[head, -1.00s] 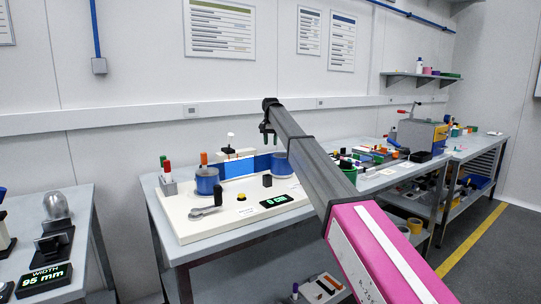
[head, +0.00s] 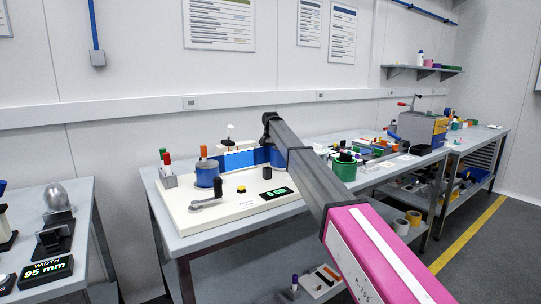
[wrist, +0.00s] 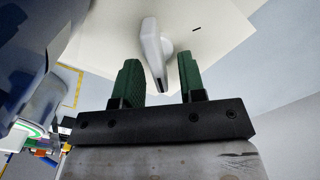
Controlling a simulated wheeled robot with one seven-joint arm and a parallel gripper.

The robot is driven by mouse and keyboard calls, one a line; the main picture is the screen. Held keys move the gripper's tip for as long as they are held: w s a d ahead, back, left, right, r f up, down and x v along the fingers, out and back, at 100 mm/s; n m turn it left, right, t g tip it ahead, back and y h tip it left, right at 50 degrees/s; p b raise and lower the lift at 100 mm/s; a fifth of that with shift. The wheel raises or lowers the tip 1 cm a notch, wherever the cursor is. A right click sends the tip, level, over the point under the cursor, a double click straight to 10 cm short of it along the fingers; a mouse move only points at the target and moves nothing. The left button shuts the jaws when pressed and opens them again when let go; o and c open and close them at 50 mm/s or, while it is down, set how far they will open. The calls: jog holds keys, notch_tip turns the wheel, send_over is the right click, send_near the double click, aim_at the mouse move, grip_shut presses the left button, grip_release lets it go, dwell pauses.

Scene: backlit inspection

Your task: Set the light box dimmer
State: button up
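In the wrist view, a white knob with a pointed lever and a dark tip (wrist: 153,42) stands out from a pale plate (wrist: 215,22). My gripper (wrist: 159,78) is open, its two green fingers apart and nothing clasped between them. The lever's tip lies between the fingers in the picture; I cannot tell how far it is in depth. In the head view my arm ends near the back of the white bench unit (head: 235,208), and the fingers are not clearly visible. A small white fitting with a knob (head: 229,134) stands at the back there.
The unit carries a blue drum (head: 207,173), a blue strip (head: 238,160), a crank (head: 206,203) and a green-digit display (head: 276,194). A red-handled tool holder (head: 168,178) stands at its left. A green container (head: 345,168) and clutter lie to the right.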

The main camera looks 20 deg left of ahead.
grip_shut()
jog(key=shift+d+m, duration=0.2)
jog(key=shift+m, duration=1.4)
grip_release()
notch_tip(320, 180, up, 11)
